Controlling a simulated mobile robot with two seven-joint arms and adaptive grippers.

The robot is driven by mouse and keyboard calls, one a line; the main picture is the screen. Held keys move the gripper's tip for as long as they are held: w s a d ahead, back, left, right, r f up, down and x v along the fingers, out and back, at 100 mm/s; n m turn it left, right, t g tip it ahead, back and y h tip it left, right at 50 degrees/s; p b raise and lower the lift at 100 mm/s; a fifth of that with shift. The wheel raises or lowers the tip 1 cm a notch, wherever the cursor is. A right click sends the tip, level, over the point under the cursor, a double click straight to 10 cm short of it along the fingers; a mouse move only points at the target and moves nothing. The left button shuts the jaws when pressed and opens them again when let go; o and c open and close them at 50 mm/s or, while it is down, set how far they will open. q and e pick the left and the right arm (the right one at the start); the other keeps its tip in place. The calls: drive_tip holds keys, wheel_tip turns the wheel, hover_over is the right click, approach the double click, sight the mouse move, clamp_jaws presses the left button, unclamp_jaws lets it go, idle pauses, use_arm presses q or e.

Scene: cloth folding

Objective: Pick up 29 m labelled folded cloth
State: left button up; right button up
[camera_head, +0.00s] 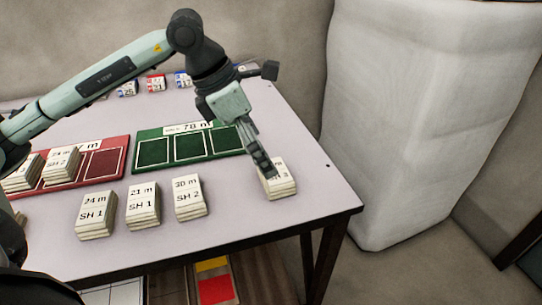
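My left gripper (264,164) points down at a folded cream cloth stack (280,187) near the table's right front corner. Its fingertips overlap the label, so the number is hidden; only an "m" and a "3" show. I cannot tell whether the fingers touch the stack or how far apart they are. To the left stand similar labelled stacks: one that seems to read 30 m SH 2 (189,202), 21 m SH 1 (143,210) and 24 m SH 1 (96,218). No label clearly reading 29 m shows. My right gripper is out of view.
A green tray (226,140) with marked slots lies behind the stacks, its slots bare where visible. A red tray (122,142) at left holds cloth stacks. Small numbered items (156,84) line the back. A large pale block (425,120) stands right of the table (325,190).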

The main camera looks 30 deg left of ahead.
sight(275, 177)
use_arm(q)
drive_tip(key=shift+w+a+r+y, duration=0.1)
drive_tip(key=shift+w+a+y, duration=0.15)
drive_tip(key=shift+a, duration=0.25)
drive_tip(key=shift+w+f, duration=0.1)
drive_tip(key=shift+f, duration=0.2)
drive_tip(key=x, duration=0.2)
drive_tip(key=d+x, duration=0.1)
drive_tip(key=x, duration=0.2)
drive_tip(key=shift+d+f+p, duration=0.1)
drive_tip(key=shift+f+p, duration=0.05)
drive_tip(key=shift+p, duration=0.2)
drive_tip(key=shift+w+d+f, duration=0.1)
drive_tip(key=shift+w+f, duration=0.1)
drive_tip(key=shift+f, duration=0.3)
drive_tip(key=c, duration=1.1)
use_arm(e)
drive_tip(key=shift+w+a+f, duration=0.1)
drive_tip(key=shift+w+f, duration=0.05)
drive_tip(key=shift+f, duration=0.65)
